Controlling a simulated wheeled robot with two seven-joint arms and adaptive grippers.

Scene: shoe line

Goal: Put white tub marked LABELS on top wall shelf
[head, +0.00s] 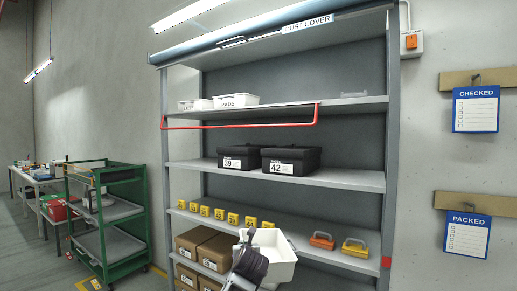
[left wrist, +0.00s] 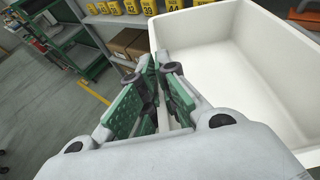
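A white open tub (head: 277,245) is in front of the lower shelves in the head view, near the bottom middle. No marking on it can be read from here. My left gripper (head: 247,240) is at the tub's left side, shut on its wall. In the left wrist view the green-padded fingers (left wrist: 163,80) stand either side of the wall of the tub (left wrist: 235,70), which looks empty. The top wall shelf (head: 350,104) holds a white tub marked PADS (head: 236,100) and smaller white tubs (head: 196,104) at its left. My right gripper is not in view.
A red rail (head: 240,126) runs along the left front of the top shelf. Black boxes (head: 290,161) stand on the middle shelf. Yellow number blocks (head: 219,214) and coloured handled tools (head: 322,240) are on the lower shelf. A green cart (head: 108,225) stands left. The top shelf's middle looks clear.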

